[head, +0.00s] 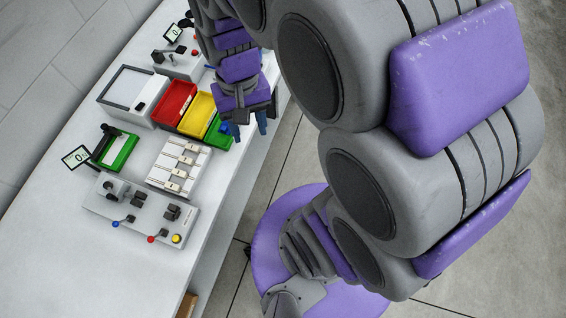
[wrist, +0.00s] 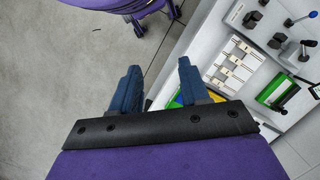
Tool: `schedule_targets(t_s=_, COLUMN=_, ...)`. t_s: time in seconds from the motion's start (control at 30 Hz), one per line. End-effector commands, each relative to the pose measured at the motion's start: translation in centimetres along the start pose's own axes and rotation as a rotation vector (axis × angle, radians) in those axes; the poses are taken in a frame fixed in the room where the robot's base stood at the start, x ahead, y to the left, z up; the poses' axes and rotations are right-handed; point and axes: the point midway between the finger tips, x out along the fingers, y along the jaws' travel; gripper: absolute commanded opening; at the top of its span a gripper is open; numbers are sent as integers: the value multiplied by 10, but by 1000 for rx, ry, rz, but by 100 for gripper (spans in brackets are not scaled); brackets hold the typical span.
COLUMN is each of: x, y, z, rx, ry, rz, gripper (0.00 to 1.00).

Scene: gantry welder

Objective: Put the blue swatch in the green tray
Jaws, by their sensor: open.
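The green tray (head: 222,141) is at the table's near edge, beside the yellow tray, and partly hidden by my arm and gripper. A strip of green (wrist: 174,102) shows behind a finger in the wrist view. My gripper (head: 247,127) is over the table edge beside the trays. Its two blue fingers are apart, with nothing between them in the wrist view (wrist: 159,66). A bright blue patch (head: 226,128) shows by the green tray; I cannot tell whether it is the blue swatch or part of a finger.
The red tray (head: 174,103) and yellow tray (head: 197,114) stand in a row with the green one. A white rack (head: 180,165), a green box (head: 117,150) and a lever panel (head: 140,212) are nearby. The table's lower left is clear.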

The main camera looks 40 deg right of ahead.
Motion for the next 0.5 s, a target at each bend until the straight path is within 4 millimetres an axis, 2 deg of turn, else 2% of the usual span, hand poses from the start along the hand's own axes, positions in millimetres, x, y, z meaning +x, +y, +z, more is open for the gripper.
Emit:
schedule_targets(t_s=0.03, x=0, y=4, z=18, rx=-34, ry=12, rz=9, gripper=45)
schedule_targets(t_s=0.2, x=6, y=18, z=65, rx=-148, ry=31, rz=43, gripper=45)
schedule_targets(t_s=0.4, x=16, y=31, z=100, rx=-236, ry=44, rz=71, gripper=45)
schedule_targets(t_s=0.5, x=19, y=34, z=106, rx=-255, ry=46, rz=78, gripper=45)
